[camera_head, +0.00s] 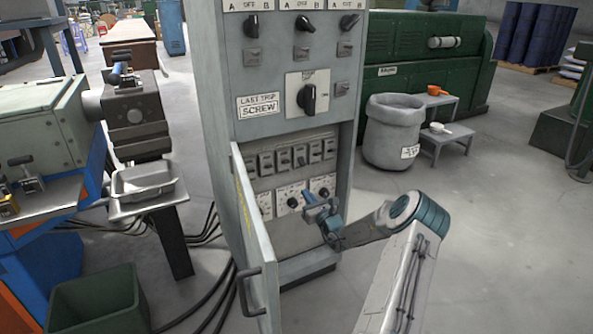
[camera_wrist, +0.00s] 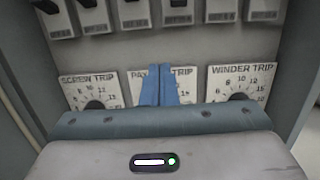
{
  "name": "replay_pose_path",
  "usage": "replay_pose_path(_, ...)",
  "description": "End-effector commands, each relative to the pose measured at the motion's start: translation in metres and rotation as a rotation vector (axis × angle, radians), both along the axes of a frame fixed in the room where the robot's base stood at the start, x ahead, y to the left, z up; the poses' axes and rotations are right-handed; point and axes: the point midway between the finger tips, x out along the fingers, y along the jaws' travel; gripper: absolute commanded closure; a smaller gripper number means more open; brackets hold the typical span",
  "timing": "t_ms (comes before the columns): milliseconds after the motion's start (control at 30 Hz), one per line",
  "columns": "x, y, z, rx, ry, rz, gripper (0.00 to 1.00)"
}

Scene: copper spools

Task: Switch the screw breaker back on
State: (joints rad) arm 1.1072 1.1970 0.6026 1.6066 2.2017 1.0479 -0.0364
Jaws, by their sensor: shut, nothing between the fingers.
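The grey control cabinet (camera_head: 230,70) stands upright with its lower door (camera_head: 255,235) swung open. Inside is a row of several breakers (camera_head: 298,157), whose lower parts also line the top of the wrist view (camera_wrist: 133,14). I cannot read breaker labels or tell which lever is off. Below are three dials: screw trip (camera_wrist: 92,90) at left, a partly hidden middle one, and winder trip (camera_wrist: 240,85) at right. My gripper (camera_head: 306,193) is shut and empty, its blue fingers (camera_wrist: 165,70) together before the middle dial, below the breakers. I cannot tell whether they touch the panel.
A large selector knob (camera_head: 307,97) and a "last trip screw" plate (camera_head: 258,105) sit above the opening. The door's handle (camera_head: 250,287) juts out in front. A grey bin (camera_head: 392,135) and small step stool (camera_head: 445,140) stand right.

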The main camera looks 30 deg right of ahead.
Motion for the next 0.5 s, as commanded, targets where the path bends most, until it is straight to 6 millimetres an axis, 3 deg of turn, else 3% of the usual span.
replay_pose_path(100, -0.010, -0.020, 0.000, -0.002, 0.000, -0.030, 1.00)
replay_pose_path(233, -0.011, -0.025, 0.000, -0.003, 0.000, -0.036, 1.00)
replay_pose_path(500, 0.030, -0.018, 0.003, -0.004, -0.002, -0.024, 1.00)
